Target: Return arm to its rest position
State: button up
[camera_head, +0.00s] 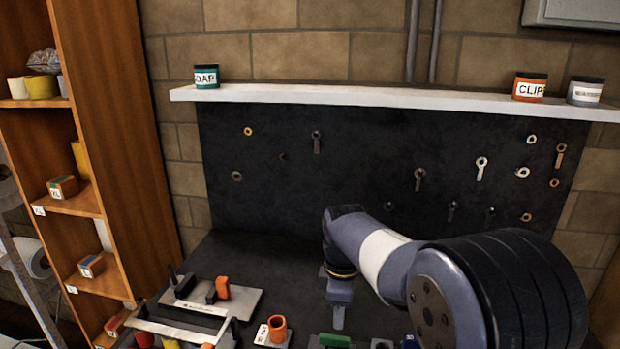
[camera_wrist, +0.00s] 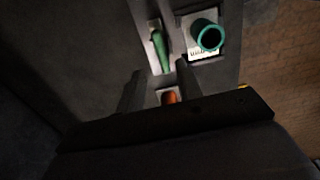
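My arm (camera_head: 375,255) reaches in from the lower right over the dark bench, its links blue-grey with a white band. My gripper (camera_head: 338,318) hangs low over the bench, pointing down. In the wrist view my gripper (camera_wrist: 160,70) has its two dark fingers apart, with nothing seen held between them. A green handle-like piece (camera_wrist: 160,50) lies on a light plate beyond the fingertips. An orange piece (camera_wrist: 170,97) shows in the gap between the fingers, partly hidden by the gripper body.
A teal ring-topped cup (camera_wrist: 209,38) stands beside the green piece. An orange cup (camera_head: 277,328) and a grey plate with an orange-handled tool (camera_head: 222,287) are left of my gripper. Behind stand a dark pegboard (camera_head: 350,180), white shelf (camera_head: 400,97) and, left, a wooden rack (camera_head: 130,130).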

aim_at(337, 338)
notch_tip(337, 338, down, 9)
jog(key=shift+s+r+p, duration=0.1)
jog(key=shift+r+p, duration=0.05)
jog(key=shift+p, duration=0.25)
jog(key=shift+r+m, duration=0.2)
jog(key=shift+m, duration=0.7)
jog(key=m, duration=0.5)
jog(key=shift+s+a+m, duration=0.1)
jog(key=shift+s+m, duration=0.05)
jog(key=shift+m, duration=0.25)
